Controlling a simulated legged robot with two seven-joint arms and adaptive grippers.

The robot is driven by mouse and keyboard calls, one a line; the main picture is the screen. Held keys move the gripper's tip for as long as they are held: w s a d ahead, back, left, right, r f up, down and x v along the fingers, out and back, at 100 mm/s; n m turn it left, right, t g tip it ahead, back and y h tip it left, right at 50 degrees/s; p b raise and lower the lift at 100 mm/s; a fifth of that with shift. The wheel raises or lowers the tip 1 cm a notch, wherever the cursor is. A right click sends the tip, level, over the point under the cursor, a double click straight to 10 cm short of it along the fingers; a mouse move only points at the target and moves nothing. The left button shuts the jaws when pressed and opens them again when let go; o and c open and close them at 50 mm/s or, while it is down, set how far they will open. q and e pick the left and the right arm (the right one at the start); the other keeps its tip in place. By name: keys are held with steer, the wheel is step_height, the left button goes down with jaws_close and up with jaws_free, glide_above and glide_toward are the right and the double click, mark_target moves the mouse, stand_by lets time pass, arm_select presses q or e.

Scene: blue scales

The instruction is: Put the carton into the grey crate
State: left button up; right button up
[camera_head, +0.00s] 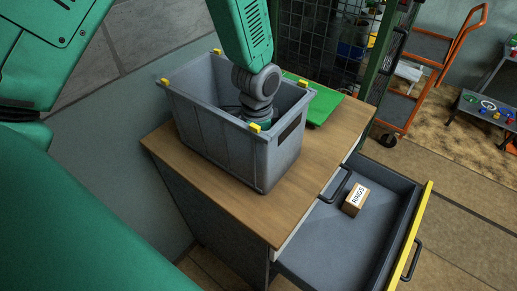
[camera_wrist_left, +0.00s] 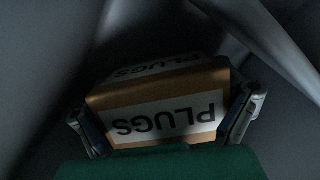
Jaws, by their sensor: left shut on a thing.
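The grey crate (camera_head: 218,140) with yellow corner clips stands on a wooden-topped cabinet. My left arm reaches down into it, and the crate walls hide the gripper in the head view. In the left wrist view, my left gripper (camera_wrist_left: 165,122) is shut on a brown carton (camera_wrist_left: 158,96) with white labels reading PLUGS. One finger is on each side of the carton. Grey walls surround it, so it is inside the crate. Whether it touches the crate floor cannot be told. My right gripper is not in view.
An open drawer (camera_head: 325,243) below the wooden top (camera_head: 245,207) holds a small carton labelled RINGS (camera_head: 356,199). A green board (camera_head: 318,103) lies behind the crate. An orange trolley (camera_head: 407,103) and a mesh cage (camera_head: 318,40) stand farther back.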

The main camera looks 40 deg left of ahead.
arm_select(q)
steer(key=shift+s+a+f, duration=0.15)
steer(key=shift+s+a, duration=0.2)
steer(key=shift+a, duration=0.05)
steer(key=o, duration=1.4)
steer(key=shift+s+a, duration=0.1)
steer(key=shift+a, duration=0.15)
steer(key=shift+w+a+f, duration=0.15)
steer(key=shift+w+a, duration=0.05)
steer(key=r, duration=0.2)
steer(key=d+r, duration=0.1)
steer(key=r, duration=0.3)
steer(key=shift+d+r, duration=0.2)
steer(key=shift+d, duration=0.1)
steer(key=r, duration=0.4)
steer(key=shift+a+r+p, duration=0.2)
steer(key=shift+a+p, duration=0.15)
steer(key=shift+a+r, duration=0.25)
steer(key=shift+r, duration=0.45)
steer(key=shift+d+r, duration=0.1)
steer(key=shift+d, duration=0.35)
